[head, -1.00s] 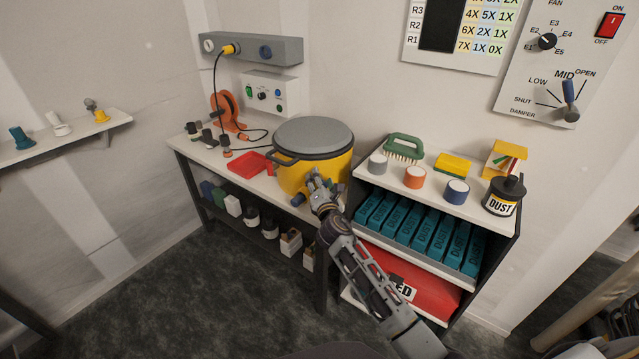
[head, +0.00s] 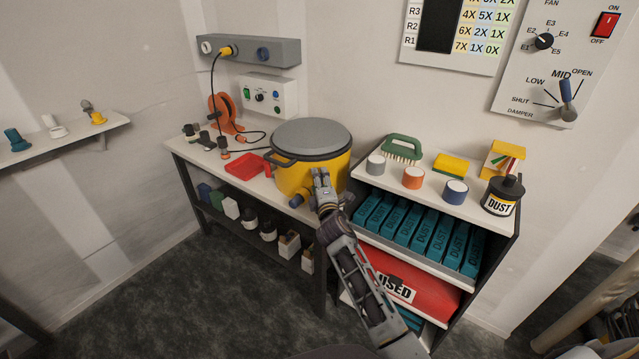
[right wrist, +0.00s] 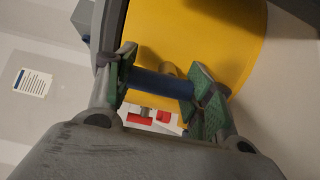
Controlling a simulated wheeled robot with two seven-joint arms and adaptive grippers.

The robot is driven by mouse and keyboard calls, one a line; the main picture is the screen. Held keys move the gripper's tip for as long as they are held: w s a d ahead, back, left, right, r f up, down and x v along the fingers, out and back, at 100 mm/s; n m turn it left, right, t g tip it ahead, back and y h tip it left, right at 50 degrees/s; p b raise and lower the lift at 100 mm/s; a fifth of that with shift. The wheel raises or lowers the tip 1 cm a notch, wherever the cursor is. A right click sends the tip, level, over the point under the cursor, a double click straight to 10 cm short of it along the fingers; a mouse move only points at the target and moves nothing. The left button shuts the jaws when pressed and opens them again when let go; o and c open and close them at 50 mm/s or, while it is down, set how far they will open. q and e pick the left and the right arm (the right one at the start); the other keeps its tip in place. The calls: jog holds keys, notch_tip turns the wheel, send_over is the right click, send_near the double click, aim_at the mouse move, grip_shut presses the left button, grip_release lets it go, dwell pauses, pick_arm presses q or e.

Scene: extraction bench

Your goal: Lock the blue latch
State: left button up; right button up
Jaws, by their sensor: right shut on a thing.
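A yellow drum (head: 295,177) with a grey lid (head: 312,138) stands at the right end of the bench. My right gripper (head: 320,176) is at the drum's front. In the right wrist view the gripper (right wrist: 160,80) is shut on the blue latch (right wrist: 158,83), a short blue bar lying crosswise between the green finger pads, in front of the yellow drum wall (right wrist: 195,35). In the head view the gripper hides the latch. My left gripper is not in view.
A blue-ended fitting (head: 298,200) sticks out low on the drum, just left of my right gripper. A red tray (head: 247,166) lies left of the drum. A shelf unit (head: 425,194) with a brush (head: 402,148) and jars stands close on the right.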

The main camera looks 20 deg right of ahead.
jog(key=shift+f, duration=0.1)
dwell(0.3)
jog(key=o, duration=1)
jog(key=shift+o, duration=0.2)
jog(key=shift+s, duration=0.2)
jog(key=s+a, duration=0.1)
jog(key=s, duration=1)
jog(key=shift+s+a, duration=0.2)
jog(key=shift+s, duration=0.1)
jog(key=shift+m, duration=0.3)
